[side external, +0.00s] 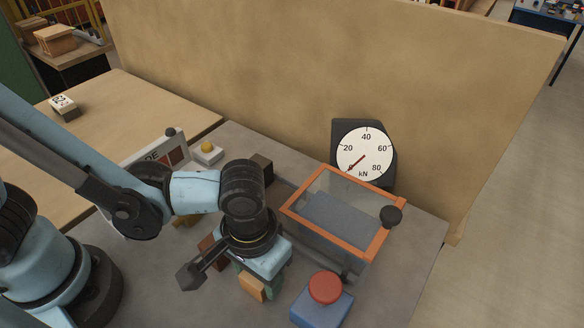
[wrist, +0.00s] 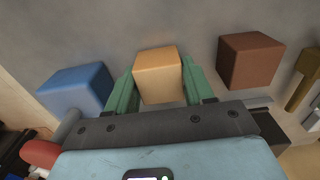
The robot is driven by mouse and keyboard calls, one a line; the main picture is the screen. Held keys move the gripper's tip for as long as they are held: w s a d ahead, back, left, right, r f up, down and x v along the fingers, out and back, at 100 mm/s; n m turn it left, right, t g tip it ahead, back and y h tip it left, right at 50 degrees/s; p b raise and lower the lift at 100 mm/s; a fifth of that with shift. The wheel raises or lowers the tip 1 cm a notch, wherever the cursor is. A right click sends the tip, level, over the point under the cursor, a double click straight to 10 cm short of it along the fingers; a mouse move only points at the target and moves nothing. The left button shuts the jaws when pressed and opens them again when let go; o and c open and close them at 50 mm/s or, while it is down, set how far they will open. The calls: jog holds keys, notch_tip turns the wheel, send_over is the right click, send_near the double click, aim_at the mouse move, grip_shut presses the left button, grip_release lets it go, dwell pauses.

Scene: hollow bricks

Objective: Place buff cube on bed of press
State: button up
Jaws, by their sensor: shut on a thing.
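My gripper (wrist: 158,84) is shut on the buff cube (wrist: 158,75), with one green finger on each side of it. In the side view the buff cube (side external: 252,287) shows below my gripper (side external: 254,283), low over the grey bench; I cannot tell whether it touches the bench. The press stands to the right, with an orange-edged clear guard (side external: 331,174) around it. Its grey bed (side external: 338,222) shows through the guard and looks empty. A round dial (side external: 364,153) marked kN stands behind it, needle near zero.
A blue box (side external: 321,304) with a red button (side external: 325,287) stands right of my gripper, in front of the press. A red-brown block (wrist: 250,60) lies on the other side. A dark block (side external: 262,168) sits behind my wrist. A tan panel (side external: 300,70) closes the back.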

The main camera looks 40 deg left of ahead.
jog(key=shift+f, duration=0.2)
jog(key=o, duration=1.1)
jog(key=shift+o, duration=0.2)
jog(key=shift+r, duration=0.1)
notch_tip(320, 180, up, 12)
jog(key=w+a+t, duration=0.3)
jog(key=w+a, duration=0.1)
jog(key=a, duration=0.7)
jog(key=w+a+t, duration=0.4)
jog(key=a, duration=0.7)
jog(key=shift+w+a+r, duration=0.15)
jog(key=shift+a+r, duration=0.2)
jog(key=shift+r, duration=0.1)
